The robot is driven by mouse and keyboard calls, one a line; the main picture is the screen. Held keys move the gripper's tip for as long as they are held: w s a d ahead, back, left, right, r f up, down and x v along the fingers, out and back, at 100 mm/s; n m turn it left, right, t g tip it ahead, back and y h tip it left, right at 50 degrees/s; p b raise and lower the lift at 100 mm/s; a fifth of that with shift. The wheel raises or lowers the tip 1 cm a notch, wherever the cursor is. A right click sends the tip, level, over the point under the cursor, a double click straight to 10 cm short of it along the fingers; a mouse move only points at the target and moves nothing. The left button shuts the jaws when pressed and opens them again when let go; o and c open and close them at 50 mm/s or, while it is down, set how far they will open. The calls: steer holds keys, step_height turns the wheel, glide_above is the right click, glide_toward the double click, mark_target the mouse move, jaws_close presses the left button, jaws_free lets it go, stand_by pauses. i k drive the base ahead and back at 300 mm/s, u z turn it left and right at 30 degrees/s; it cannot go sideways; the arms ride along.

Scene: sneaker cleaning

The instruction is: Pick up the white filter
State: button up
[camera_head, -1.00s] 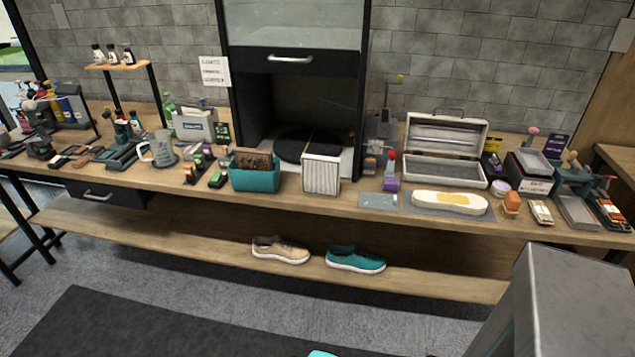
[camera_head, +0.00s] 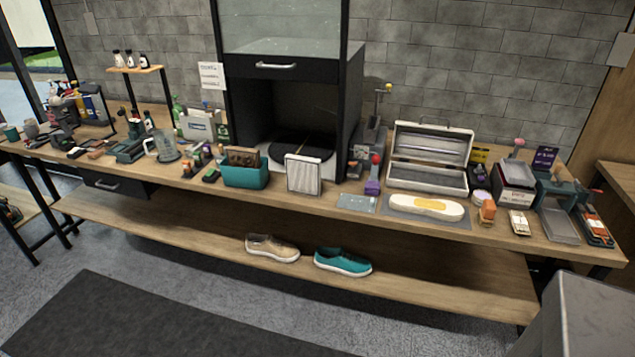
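The white filter (camera_head: 303,174) is a pleated square panel in a white frame. It stands upright near the front edge of the wooden workbench, in front of the open black cabinet. A teal box (camera_head: 245,171) with brown contents is close on its left, and a flat light blue-grey card (camera_head: 356,203) lies to its right. My gripper is not in view.
A tan shoe (camera_head: 271,248) and a teal shoe (camera_head: 342,262) sit on the lower shelf. An open white case (camera_head: 430,158) and a purple item with a red knob (camera_head: 374,180) stand right of the filter. The floor before the bench has a dark mat (camera_head: 150,320).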

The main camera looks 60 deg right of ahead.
mark_target(304, 173)
steer(key=u, duration=0.2)
steer(key=k, duration=0.45)
steer(key=z, duration=0.85)
steer(key=i, duration=0.45)
steer(key=u, duration=0.05)
